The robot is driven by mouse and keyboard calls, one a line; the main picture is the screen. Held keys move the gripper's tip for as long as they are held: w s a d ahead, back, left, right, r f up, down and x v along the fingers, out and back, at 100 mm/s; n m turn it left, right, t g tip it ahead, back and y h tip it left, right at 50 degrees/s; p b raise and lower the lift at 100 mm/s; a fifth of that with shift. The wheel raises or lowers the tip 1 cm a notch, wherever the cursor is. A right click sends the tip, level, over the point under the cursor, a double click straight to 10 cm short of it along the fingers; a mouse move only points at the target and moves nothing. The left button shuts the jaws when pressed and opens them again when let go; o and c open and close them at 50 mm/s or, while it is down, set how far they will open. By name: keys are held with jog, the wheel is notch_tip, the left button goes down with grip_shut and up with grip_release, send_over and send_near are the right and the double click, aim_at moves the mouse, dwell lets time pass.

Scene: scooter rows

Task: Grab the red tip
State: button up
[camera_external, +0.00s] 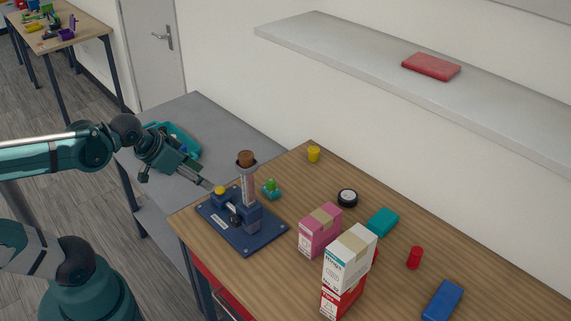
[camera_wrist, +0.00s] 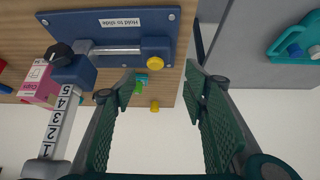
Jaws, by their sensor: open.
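A dark blue fixture (camera_external: 243,240) stands at the near left corner of the wooden table, with an upright tube topped by a brown cap (camera_external: 246,158) and a yellow button (camera_external: 219,190). The wrist view shows its plate (camera_wrist: 105,24), labelled "Hold to slide", the yellow button (camera_wrist: 156,49) and a numbered scale (camera_wrist: 56,124). My gripper (camera_external: 208,186) is open and empty, its fingertips close to the yellow button; in the wrist view the button lies beyond the gap between the fingers (camera_wrist: 160,74). A small red cylinder (camera_external: 414,258) stands farther right. No part clearly reads as a red tip.
Pink (camera_external: 320,231) and white (camera_external: 350,256) boxes stand right of the fixture. A green-topped piece (camera_external: 270,188), yellow cylinder (camera_external: 314,154), black-white disc (camera_external: 347,198), teal block (camera_external: 383,222) and blue block (camera_external: 442,300) lie around. A teal bin (camera_external: 180,140) sits on the grey bench.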

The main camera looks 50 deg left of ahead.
jog(key=w+d+r+m+g+h+p, duration=0.2)
jog(key=w+d+r+m+p, duration=0.2)
jog(key=w+d+r+p, duration=0.85)
jog(key=w+d+f+m+g+p, duration=0.1)
jog(key=w+d+f+m+p, duration=0.2)
jog(key=d, duration=0.8)
jog(key=w+d+f+m+g+p, duration=0.2)
jog(key=d+f, duration=0.5)
jog(key=d, duration=0.4)
jog(key=w+d+f+m+g+y+p, duration=0.1)
jog(key=w+d+f+m+p, duration=0.2)
jog(key=d, duration=0.8)
jog(key=shift+w+d+f+m+p, duration=0.2)
jog(key=shift+w+f+p, duration=0.1)
jog(key=shift+w+f, duration=0.4)
jog(key=shift+w+d+f+m+p, duration=0.1)
jog(key=shift+w+f+m+p, duration=0.2)
jog(key=shift+w, duration=0.6)
jog(key=shift+s+d+f+g, duration=0.15)
jog(key=shift+d+f+g, duration=0.15)
jog(key=shift+d+f, duration=0.25)
jog(key=shift+f, duration=0.2)
jog(key=shift+f, duration=1.15)
